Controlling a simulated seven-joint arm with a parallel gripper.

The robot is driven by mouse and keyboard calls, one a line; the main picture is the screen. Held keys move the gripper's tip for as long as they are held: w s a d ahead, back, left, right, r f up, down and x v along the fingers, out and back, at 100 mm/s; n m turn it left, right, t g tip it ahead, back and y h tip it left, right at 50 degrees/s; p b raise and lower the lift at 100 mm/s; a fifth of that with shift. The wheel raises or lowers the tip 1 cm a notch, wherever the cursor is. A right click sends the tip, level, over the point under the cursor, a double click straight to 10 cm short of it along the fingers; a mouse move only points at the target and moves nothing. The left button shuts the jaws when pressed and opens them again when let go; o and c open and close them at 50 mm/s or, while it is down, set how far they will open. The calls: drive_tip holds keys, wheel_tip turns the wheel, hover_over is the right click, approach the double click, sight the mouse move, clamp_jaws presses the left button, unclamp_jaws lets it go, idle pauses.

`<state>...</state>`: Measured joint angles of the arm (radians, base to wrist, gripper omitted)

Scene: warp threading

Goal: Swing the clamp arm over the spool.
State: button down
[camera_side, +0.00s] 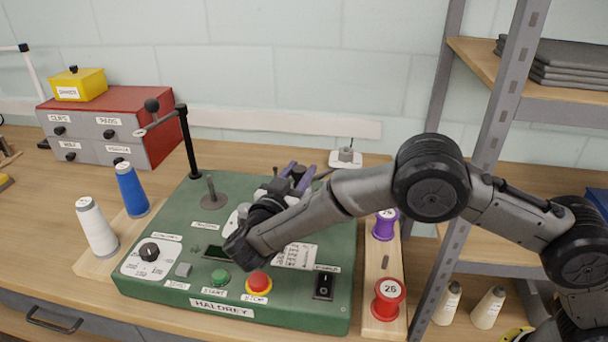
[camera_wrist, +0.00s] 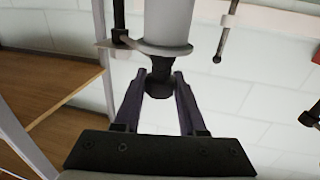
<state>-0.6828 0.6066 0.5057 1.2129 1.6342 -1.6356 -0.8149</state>
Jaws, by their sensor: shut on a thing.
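My gripper (camera_side: 301,170) has purple fingers and reaches over the green machine in the side view. In the wrist view my gripper (camera_wrist: 158,92) is shut on a dark knob (camera_wrist: 159,84), one finger on each side. The knob joins through a black neck to a flat grey plate, which looks like the clamp arm (camera_wrist: 112,43). The plate extends left to a dark post. A pale grey cylinder, probably the spool (camera_wrist: 165,18), shows directly beyond the plate; I cannot tell whether they touch. In the side view my wrist and fingers hide most of this.
The green machine (camera_side: 150,277) carries buttons, a thin peg and a tall black post (camera_side: 190,150) with a ball-ended arm. White (camera_side: 97,230) and blue (camera_side: 132,190) cones stand left. A rack with purple and red (camera_side: 388,300) spools stands right, beside a metal shelf upright (camera_side: 480,160).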

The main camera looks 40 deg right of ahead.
drive_tip(key=shift+w, duration=0.2)
idle(0.3)
drive_tip(key=shift+c, duration=2.4)
unclamp_jaws()
drive_tip(key=shift+s, duration=0.1)
drive_tip(key=v, duration=1.3)
drive_tip(key=shift+a, duration=0.35)
